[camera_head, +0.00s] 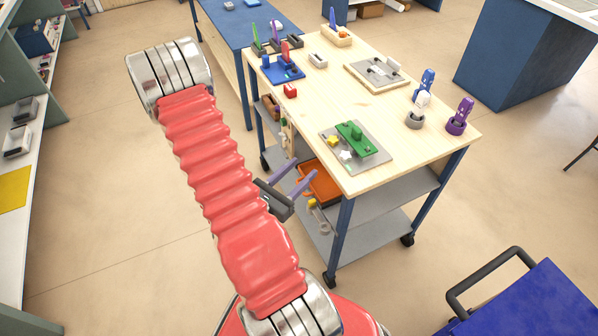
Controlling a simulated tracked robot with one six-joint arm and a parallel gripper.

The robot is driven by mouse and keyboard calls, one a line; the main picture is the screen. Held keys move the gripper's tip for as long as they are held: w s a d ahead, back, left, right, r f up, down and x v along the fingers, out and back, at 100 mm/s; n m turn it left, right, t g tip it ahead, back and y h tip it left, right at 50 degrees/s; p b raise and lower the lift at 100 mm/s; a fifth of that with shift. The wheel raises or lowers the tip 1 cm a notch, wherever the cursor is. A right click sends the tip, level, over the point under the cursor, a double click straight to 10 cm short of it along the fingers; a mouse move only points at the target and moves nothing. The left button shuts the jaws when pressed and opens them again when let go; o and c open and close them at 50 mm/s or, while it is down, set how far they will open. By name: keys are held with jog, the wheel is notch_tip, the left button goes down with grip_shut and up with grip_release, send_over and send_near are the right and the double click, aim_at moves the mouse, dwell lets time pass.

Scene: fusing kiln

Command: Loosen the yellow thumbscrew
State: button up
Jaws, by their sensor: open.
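The yellow thumbscrew (333,141) is a small star-shaped knob on a grey plate (372,165) at the near left part of the wooden cart top. It sits at the left end of a green bar (356,139). A similar white knob (346,156) is close in front of it. My gripper (305,167) has two purple fingers spread apart with nothing between them. In the picture it is left of and below the thumbscrew, beside the cart's left edge. The distance in depth between them is hard to tell.
An orange tray (320,184) is on a lower shelf. Bare wood lies around the plate.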

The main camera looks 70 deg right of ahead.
jog(key=a+r+m+g+y, duration=0.45)
jog(key=a+r+m, duration=0.25)
jog(key=r+m, duration=0.2)
jog(key=w+a+r+m+t+y, duration=0.2)
jog(key=w+a+r+t+y, duration=0.2)
jog(key=a, duration=0.6)
jog(key=w+a+r+m+t+y, duration=0.1)
jog(key=w+a+r+t+y, duration=0.3)
jog(key=a, duration=0.7)
jog(key=w+a+r+m+t+y, duration=0.2)
jog(key=w+a+r+t+y, duration=0.2)
jog(key=a+t, duration=0.3)
jog(key=w+a+r, duration=0.1)
jog(key=a, duration=0.3)
jog(key=shift+w+a+r+m+y, duration=0.15)
jog(key=shift+a+r+m+y, duration=0.05)
jog(key=shift+m+y, duration=0.15)
